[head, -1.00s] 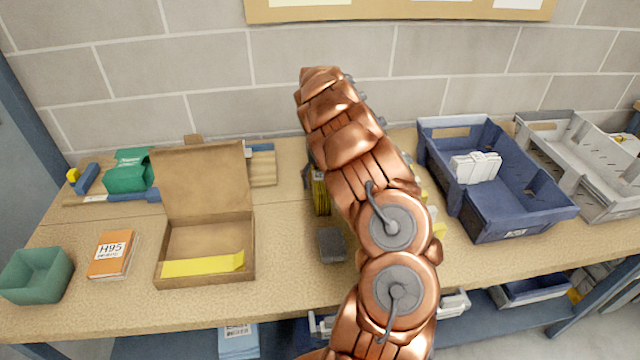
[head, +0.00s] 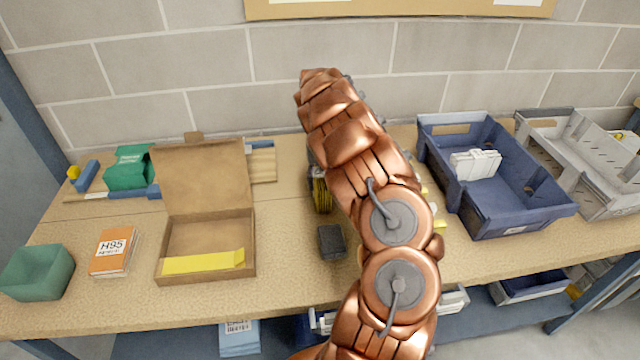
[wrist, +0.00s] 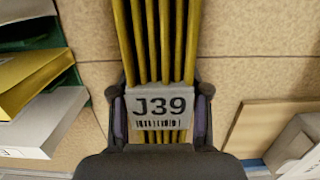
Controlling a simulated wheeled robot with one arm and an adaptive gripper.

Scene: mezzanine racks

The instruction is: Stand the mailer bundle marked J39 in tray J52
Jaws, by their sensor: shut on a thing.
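The mailer bundle marked J39 (wrist: 160,45) is a stack of yellow mailers with a grey J39 label, seen between my fingers in the wrist view. My gripper (wrist: 160,112) is shut on it at the label. In the head view a yellow bundle (head: 321,194) shows just left of my arm, which hides the gripper there. A blue tray (head: 520,222) stands at the right of the bench with a white bundle (head: 475,165) inside. Its front label is too small to read, so I cannot tell whether it is J52.
A grey tray (head: 588,165) stands right of the blue one. An open cardboard box (head: 205,275), an orange H95 bundle (head: 112,252) and a green bin (head: 38,272) are on the left. A small dark block (head: 331,242) lies near my arm. Bare bench shows between box and block.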

